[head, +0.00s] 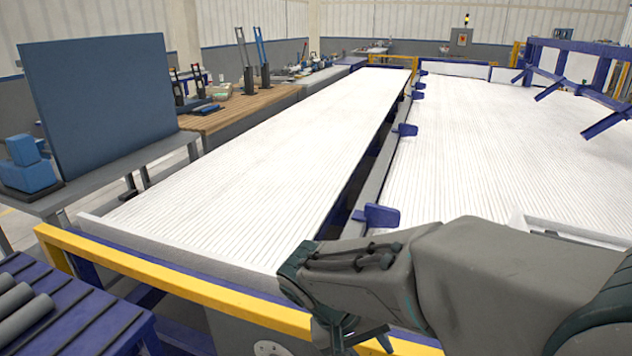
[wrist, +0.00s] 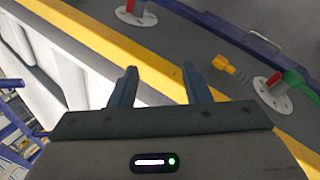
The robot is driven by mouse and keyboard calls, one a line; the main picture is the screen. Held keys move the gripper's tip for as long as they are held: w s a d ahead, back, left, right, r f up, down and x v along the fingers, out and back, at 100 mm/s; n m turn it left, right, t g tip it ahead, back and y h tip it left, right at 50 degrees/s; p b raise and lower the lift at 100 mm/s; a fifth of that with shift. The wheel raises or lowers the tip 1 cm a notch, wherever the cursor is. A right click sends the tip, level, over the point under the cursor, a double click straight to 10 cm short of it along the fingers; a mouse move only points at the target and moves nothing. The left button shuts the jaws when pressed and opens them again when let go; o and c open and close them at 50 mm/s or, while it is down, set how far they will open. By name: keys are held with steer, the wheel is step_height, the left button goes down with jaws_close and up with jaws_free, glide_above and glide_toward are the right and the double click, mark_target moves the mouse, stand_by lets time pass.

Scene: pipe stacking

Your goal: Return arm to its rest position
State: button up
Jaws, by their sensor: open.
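My arm crosses the lower right of the head view, bent and reaching left. My gripper (head: 362,343) hangs at its end, low in the head view near the yellow rail, partly cut off by the bottom edge. In the wrist view my gripper (wrist: 160,85) shows two dark fingers spread apart with nothing between them. Beyond the fingers lie the yellow rail and a grey surface. No pipe touches the gripper in either view.
A yellow rail (head: 180,286) runs along the front of the white ribbed bed (head: 240,160). Grey pipes (head: 18,312) lie on a blue rack at lower left. Blue brackets (head: 380,215) line the gap between beds. In the wrist view, a yellow fitting (wrist: 224,64) and round plates lie beyond the fingers.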

steer(key=s+d+r+t+y+p, duration=0.1)
steer(key=s+d+r+y+p, duration=0.1)
steer(key=r+p, duration=0.3)
steer(key=s+d+r+m+t+y+p, duration=0.1)
steer(key=s+d+r+y+p, duration=0.1)
steer(key=r, duration=0.8)
steer(key=shift+d+y+p, duration=0.8)
steer(key=shift+d+p, duration=0.35)
steer(key=shift+p, duration=0.75)
